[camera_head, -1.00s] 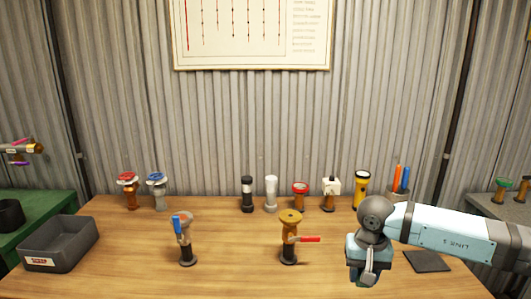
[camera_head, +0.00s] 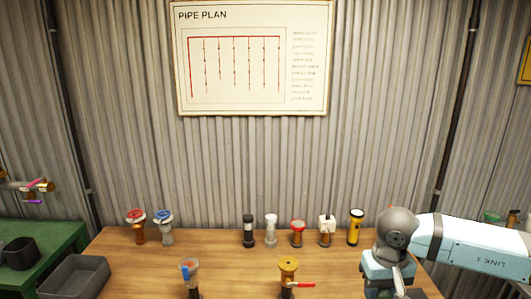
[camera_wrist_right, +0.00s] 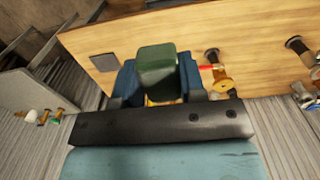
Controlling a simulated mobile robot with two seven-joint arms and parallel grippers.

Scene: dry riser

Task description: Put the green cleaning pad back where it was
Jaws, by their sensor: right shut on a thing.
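The green cleaning pad (camera_wrist_right: 157,62) is a dark green block in the right wrist view. My right gripper (camera_wrist_right: 160,82) is shut on it, with blue-grey fingers on both sides. The wooden table lies beyond the pad in that view, and a dark square mat (camera_wrist_right: 103,62) lies on the table to the pad's left. In the head view my right gripper is at the bottom edge, right of centre, mostly cut off. The pad cannot be made out there. My left gripper is not in view.
A row of fittings and a yellow torch (camera_head: 355,228) stands behind. A grey bin (camera_head: 75,275) is at the left. Bare wood lies between the two valves.

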